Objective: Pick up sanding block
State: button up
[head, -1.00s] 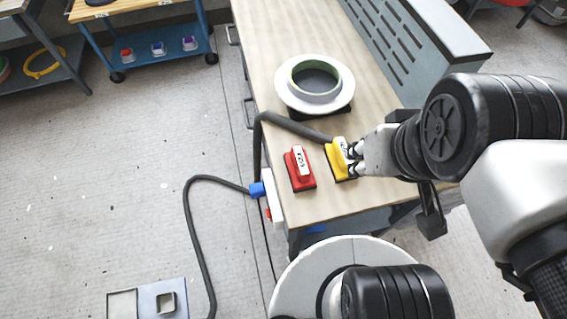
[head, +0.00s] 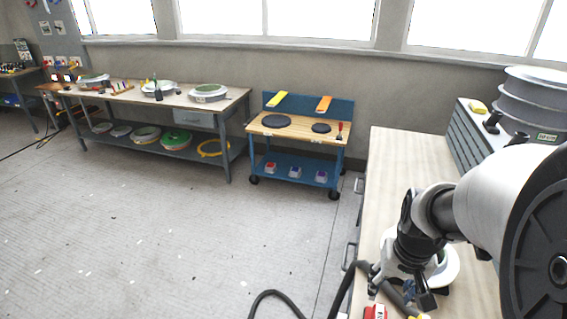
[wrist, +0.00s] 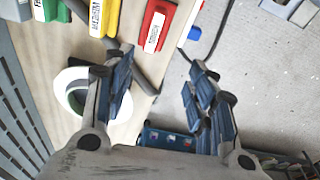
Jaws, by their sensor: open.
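The label text is too small to read surely. In the head view the red block (head: 375,311) just shows at the bottom edge. My gripper (wrist: 160,88) is open, and I see nothing held between its fingers. Its left finger appears below the yellow and red blocks in the picture. In the head view my arm hides part of the bench there.
A white ring mould (wrist: 72,92) stands on the bench (head: 400,155), partly behind my gripper. A dark hose (head: 345,290) crosses the bench edge. A blue trolley (head: 340,158) holds small coloured items on its lower shelf. Stacked grey moulds (head: 530,105) stand at right.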

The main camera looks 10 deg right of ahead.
jog(key=shift+m, duration=0.5)
jog(key=f+b, duration=0.1)
jog(key=f, duration=0.3)
jog(key=d+f+b, duration=0.1)
jog(key=f, duration=0.4)
jog(key=d+f+b, duration=0.1)
jog(key=f+b, duration=0.1)
jog(key=f, duration=0.2)
jog(key=shift+w+d+f, duration=0.15)
jog(key=shift+f, duration=0.05)
jog(key=shift+w+d+f+b, duration=0.1)
jog(key=shift+w+f+b, duration=0.2)
jog(key=shift+f, duration=0.65)
jog(key=shift+w+d+f+b, duration=0.15)
jog(key=shift+f+b, duration=0.3)
jog(key=shift+f, duration=0.5)
jog(key=shift+w+a+f+b, duration=0.1)
jog(key=shift+w+f+b, duration=0.2)
jog(key=shift+f, duration=0.65)
grip_shut()
